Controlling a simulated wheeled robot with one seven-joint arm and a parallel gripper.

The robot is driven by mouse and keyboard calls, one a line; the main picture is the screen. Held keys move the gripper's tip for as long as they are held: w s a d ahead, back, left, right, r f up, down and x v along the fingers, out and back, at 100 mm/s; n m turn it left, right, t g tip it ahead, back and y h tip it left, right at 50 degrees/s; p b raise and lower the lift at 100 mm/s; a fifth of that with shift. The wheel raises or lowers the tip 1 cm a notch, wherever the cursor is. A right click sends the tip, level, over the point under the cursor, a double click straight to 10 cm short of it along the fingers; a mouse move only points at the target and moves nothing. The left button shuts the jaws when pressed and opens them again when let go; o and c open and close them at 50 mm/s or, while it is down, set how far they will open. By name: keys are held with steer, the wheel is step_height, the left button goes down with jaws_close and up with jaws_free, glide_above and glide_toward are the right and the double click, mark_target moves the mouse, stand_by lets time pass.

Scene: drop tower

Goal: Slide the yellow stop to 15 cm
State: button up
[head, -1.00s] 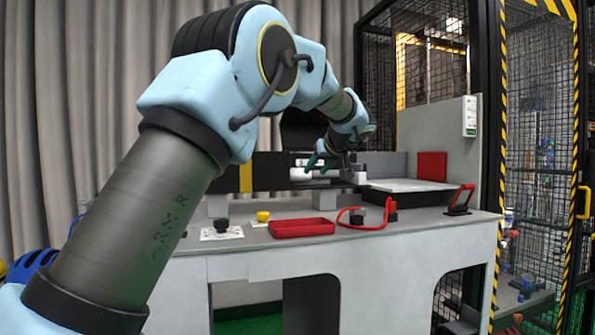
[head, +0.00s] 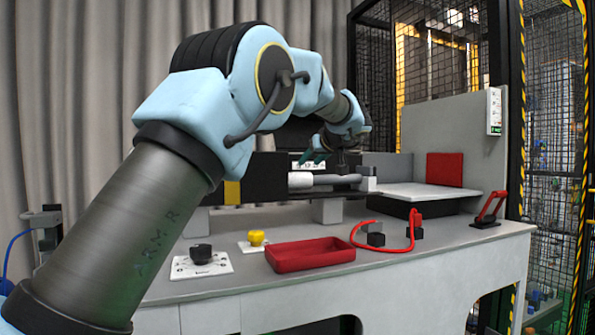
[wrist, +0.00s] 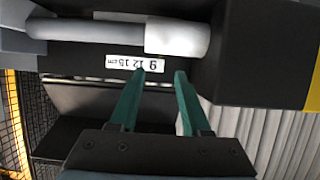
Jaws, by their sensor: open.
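A yellow band (head: 232,192) shows on the dark beam at the back of the bench in the head view, partly behind my arm. A grey rod with a white sleeve (wrist: 178,37) runs along the beam. My gripper (wrist: 160,73) is open with nothing between its teal fingers. Its left fingertip appears close to the label's 15 end; contact is unclear.
On the bench (head: 400,250) are a red tray (head: 310,254), a yellow knob (head: 257,238), a black knob (head: 201,254) and a red cable (head: 372,245). A red lever (head: 490,208) stands at right. A mesh cage (head: 430,60) rises behind.

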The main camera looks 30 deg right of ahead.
mark_target(299, 171)
steer(key=p+x, duration=0.4)
steer(key=x, duration=0.4)
steer(key=shift+w, duration=0.3)
steer(key=shift+w+d+f, duration=0.1)
steer(key=shift+w+f, duration=0.25)
steer(key=shift+w, duration=0.1)
jaws_close()
stand_by(0.6)
